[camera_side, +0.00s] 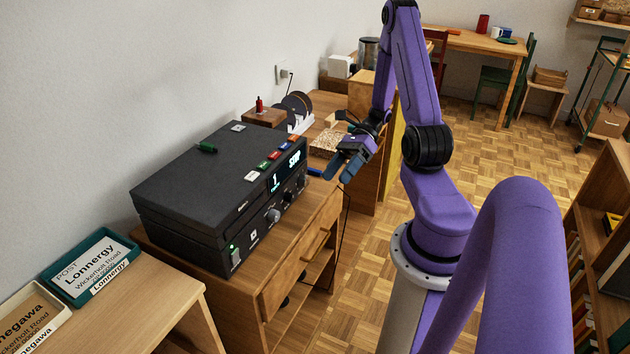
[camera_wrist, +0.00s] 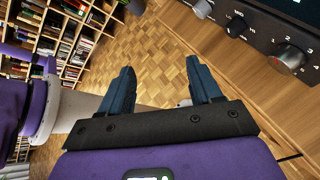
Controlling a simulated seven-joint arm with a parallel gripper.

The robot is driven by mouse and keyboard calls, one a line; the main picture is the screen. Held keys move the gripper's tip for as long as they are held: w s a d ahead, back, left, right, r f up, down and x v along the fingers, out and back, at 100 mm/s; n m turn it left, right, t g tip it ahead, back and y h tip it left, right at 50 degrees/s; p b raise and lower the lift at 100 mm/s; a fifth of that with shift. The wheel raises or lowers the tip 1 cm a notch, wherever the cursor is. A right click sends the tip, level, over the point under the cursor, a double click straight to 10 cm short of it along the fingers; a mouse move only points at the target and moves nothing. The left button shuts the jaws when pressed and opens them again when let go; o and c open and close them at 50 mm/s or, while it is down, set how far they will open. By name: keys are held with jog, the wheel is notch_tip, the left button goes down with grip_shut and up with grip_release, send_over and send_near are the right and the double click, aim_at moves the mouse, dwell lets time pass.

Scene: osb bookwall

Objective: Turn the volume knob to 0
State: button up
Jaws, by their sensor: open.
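The black audio unit (camera_side: 195,185) stands on a wooden cabinet, its front panel facing my arm. Its display (camera_side: 288,170) shows "1" and "STOP". A larger silver knob (camera_side: 273,215) sits on the panel among smaller dark knobs. In the wrist view, a silver knob (camera_wrist: 290,58) with numbers around it sits at upper right, beside a smaller knob (camera_wrist: 236,27) and another silver knob (camera_wrist: 203,8). I cannot read which is the volume knob. My gripper (camera_side: 342,168) is open and empty, in front of the panel's far end and apart from it; its fingers (camera_wrist: 160,68) point over the floor.
Behind are a cork-like block (camera_side: 327,142) and a wooden box (camera_side: 264,117). A teal tray (camera_side: 92,267) is at left. The space before the panel is free.

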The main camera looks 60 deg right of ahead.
jog(key=s+d+f+m+t+h, duration=0.1)
jog(key=s+d+f+m+t, duration=0.15)
jog(key=d+m+t, duration=0.5)
jog(key=m+t+h, duration=0.3)
jog(key=m+h, duration=0.2)
jog(key=m, duration=0.3)
send_near(308, 181)
jog(key=x, duration=0.8)
jog(key=shift+f, duration=0.15)
jog(key=c, duration=1)
